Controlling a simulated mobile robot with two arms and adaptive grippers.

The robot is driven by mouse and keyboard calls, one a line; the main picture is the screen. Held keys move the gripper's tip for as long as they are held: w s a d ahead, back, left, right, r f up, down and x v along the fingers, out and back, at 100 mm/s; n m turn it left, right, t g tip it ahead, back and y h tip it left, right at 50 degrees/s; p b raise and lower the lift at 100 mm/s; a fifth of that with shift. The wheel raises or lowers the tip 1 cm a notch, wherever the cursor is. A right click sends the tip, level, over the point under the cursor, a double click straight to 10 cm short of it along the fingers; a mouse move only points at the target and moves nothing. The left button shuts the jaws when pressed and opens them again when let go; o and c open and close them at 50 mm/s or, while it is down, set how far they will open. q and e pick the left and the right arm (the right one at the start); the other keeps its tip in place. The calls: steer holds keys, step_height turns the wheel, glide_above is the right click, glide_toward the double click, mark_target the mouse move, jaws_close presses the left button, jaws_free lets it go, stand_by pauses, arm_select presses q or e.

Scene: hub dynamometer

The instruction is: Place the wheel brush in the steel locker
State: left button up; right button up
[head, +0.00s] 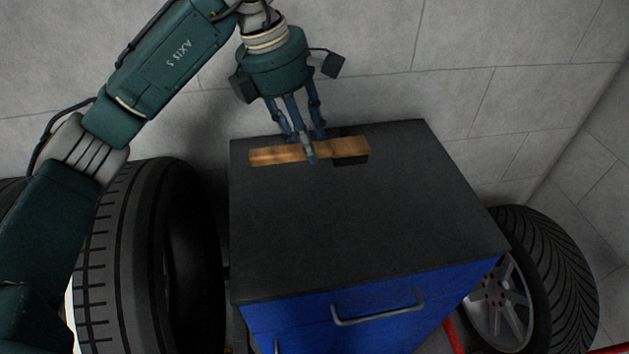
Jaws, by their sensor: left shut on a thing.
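The wheel brush (275,154) has a long wooden body with dark bristles at its right end. It is at the back of the dark top of a blue cabinet (350,225). My left gripper (308,150) points down from above and is shut on the middle of the brush. I cannot tell whether the brush rests on the top or is held just above it. My right gripper is not in view. I see nothing that is clearly the steel locker.
The cabinet's front has a drawer handle (378,312). A large tyre (125,260) stands at the left, and a wheel with a spoked rim (555,285) is at the right. A block wall (480,60) rises behind. The rest of the cabinet top is clear.

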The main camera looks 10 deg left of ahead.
arm_select(q)
step_height(320, 180, down, 12)
steer(key=shift+w+f+p, duration=0.15)
steer(key=shift+f+p, duration=0.05)
steer(key=shift+p, duration=0.8)
steer(key=shift+f, duration=0.3)
steer(key=shift+f+b, duration=0.2)
steer(key=shift+b, duration=0.1)
steer(key=o, duration=1)
steer(key=shift+r, duration=0.1)
